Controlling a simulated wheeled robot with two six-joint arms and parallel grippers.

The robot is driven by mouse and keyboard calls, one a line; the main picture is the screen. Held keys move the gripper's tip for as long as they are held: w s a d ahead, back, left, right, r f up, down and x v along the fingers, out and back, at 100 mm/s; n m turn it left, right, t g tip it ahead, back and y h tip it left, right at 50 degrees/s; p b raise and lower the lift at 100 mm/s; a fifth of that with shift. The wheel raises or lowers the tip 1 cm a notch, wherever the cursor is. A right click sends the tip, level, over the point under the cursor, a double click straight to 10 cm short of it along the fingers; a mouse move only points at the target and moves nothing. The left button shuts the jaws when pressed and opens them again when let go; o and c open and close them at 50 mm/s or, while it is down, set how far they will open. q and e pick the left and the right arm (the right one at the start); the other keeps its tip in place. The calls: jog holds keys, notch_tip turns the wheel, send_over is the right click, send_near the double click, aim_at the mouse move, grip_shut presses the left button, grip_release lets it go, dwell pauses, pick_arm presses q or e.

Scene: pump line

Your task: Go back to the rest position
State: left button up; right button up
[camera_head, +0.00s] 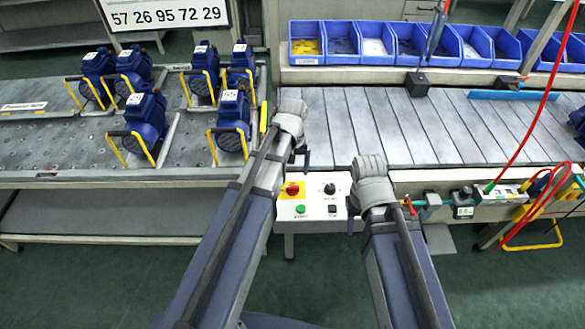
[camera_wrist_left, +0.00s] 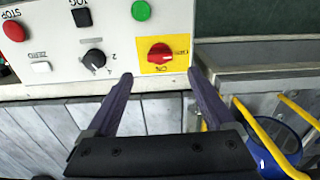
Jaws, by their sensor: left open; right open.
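My left gripper (camera_head: 290,155) is at the near edge of the line, above and behind the control panel (camera_head: 312,212) in the head view. In the left wrist view its two dark fingers (camera_wrist_left: 160,80) are apart with nothing between them. Just past the fingertips is a red rotary switch on a yellow plate (camera_wrist_left: 160,53); the fingers look apart from it. My right gripper (camera_head: 380,210) is just right of the panel, mostly hidden by its own wrist. It is open, and no held thing shows.
Several blue pumps (camera_head: 147,120) with yellow handles stand on the left table. A slatted conveyor (camera_head: 400,125) lies behind my arms, with blue bins (camera_head: 306,43) beyond. A red hose (camera_head: 520,125) hangs at the right near a yellow-handled tool (camera_head: 530,235).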

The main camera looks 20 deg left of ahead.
pick_arm(q)
jog(key=s+d+m+y, duration=0.1)
jog(key=s+d+m, duration=0.6)
jog(key=s+d, duration=0.3)
jog(key=s, duration=0.4)
jog(key=shift+s+d, duration=0.15)
jog(key=shift+s, duration=0.15)
